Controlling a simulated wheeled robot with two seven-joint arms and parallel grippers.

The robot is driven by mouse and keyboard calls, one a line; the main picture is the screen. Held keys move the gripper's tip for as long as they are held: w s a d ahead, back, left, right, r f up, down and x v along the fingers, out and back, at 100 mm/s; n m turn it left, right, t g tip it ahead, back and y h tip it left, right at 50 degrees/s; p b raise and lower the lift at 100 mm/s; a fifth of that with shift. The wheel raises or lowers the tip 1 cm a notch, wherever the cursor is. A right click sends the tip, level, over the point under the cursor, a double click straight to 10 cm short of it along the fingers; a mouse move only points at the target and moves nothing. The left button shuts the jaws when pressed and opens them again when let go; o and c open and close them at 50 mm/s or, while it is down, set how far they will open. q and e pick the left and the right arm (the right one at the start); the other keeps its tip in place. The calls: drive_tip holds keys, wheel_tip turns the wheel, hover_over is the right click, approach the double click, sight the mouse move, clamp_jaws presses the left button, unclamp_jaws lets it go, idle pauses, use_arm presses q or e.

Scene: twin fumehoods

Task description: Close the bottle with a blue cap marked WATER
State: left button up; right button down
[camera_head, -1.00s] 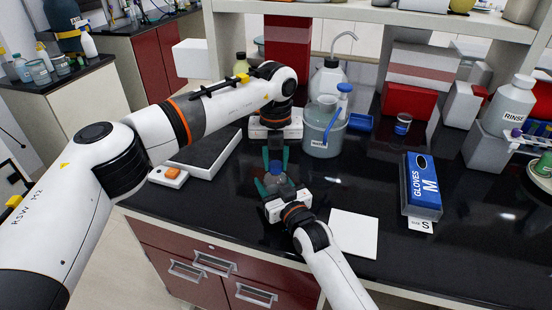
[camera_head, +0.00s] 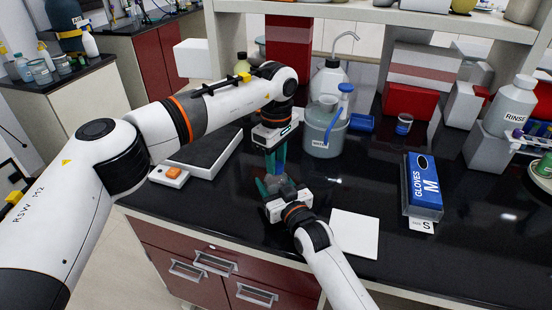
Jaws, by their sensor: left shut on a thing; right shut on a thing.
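The bottle (camera_head: 281,183) stands near the front of the black bench, a small grey-clear shape mostly hidden by my grippers. My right gripper (camera_head: 274,186) reaches in from the front and is shut on the bottle, its teal fingers low around it. My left gripper (camera_head: 276,167) points down from above and is shut on the blue cap at the bottle's top. The cap is hidden between its fingers. The WATER marking cannot be read, and I cannot tell how the cap sits on the neck.
A blue glove box (camera_head: 423,184) and a white sheet (camera_head: 354,233) lie right. A flat device (camera_head: 207,153) with an orange-buttoned box (camera_head: 171,175) is left. Shelving closes the back.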

use_arm(q)
drive_tip(key=shift+w+m, duration=0.1)
drive_tip(key=shift+m, duration=0.7)
drive_tip(key=o, duration=1)
drive_tip(key=shift+o, duration=0.2)
wheel_tip(320, 180, up, 12)
use_arm(e)
drive_tip(key=shift+c, duration=2.1)
unclamp_jaws()
drive_tip(key=shift+s, duration=0.1)
